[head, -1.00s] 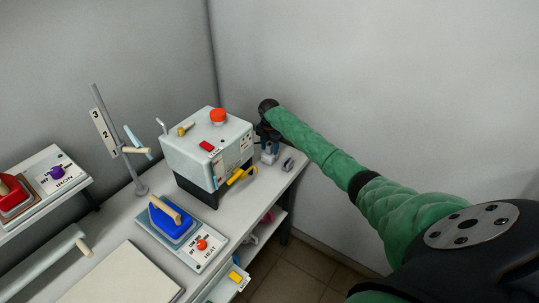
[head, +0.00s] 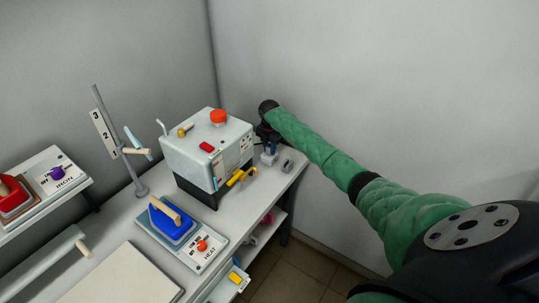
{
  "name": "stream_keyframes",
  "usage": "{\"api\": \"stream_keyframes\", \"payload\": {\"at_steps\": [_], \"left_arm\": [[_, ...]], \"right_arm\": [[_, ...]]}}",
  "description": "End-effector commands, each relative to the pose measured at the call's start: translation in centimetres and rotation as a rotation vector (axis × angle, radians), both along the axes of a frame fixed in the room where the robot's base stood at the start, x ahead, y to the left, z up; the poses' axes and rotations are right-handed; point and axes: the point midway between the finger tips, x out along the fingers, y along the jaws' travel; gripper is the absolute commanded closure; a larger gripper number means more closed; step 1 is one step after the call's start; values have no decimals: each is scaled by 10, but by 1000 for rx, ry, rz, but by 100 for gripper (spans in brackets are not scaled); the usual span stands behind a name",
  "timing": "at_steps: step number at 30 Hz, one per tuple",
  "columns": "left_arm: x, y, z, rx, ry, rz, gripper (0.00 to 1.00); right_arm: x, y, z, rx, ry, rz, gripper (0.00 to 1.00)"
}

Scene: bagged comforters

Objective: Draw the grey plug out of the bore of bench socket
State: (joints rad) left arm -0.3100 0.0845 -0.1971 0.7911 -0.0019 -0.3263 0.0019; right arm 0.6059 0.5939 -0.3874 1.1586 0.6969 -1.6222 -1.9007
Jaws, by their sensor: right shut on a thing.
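My right arm reaches in from the right in its green sleeve. Its gripper (head: 269,141) points down over the back right corner of the bench, just right of the white machine. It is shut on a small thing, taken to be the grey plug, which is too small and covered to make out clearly. Directly below the gripper is a small grey block (head: 269,158), which seems to be the bench socket. I cannot tell how far the plug sits in its bore. My left gripper is not in view.
The white machine (head: 206,148) with a red knob and yellow handle stands close left of the gripper. Another small grey block (head: 288,165) sits to the right, near the bench edge. A blue iron (head: 172,222) and a pole (head: 121,140) stand further left. Walls rise behind.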

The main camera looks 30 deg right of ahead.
Motion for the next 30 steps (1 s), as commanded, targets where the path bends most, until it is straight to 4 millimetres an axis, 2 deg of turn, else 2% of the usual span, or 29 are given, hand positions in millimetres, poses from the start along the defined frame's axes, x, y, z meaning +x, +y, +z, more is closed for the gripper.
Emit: {"api": "stream_keyframes", "payload": {"at_steps": [6,9,30], "left_arm": [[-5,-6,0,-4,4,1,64],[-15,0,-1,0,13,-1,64],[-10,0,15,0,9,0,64]], "right_arm": [[0,0,0,0,0,0,100],[0,0,0,0,0,0,100],[0,0,21,0,0,0,100]]}}
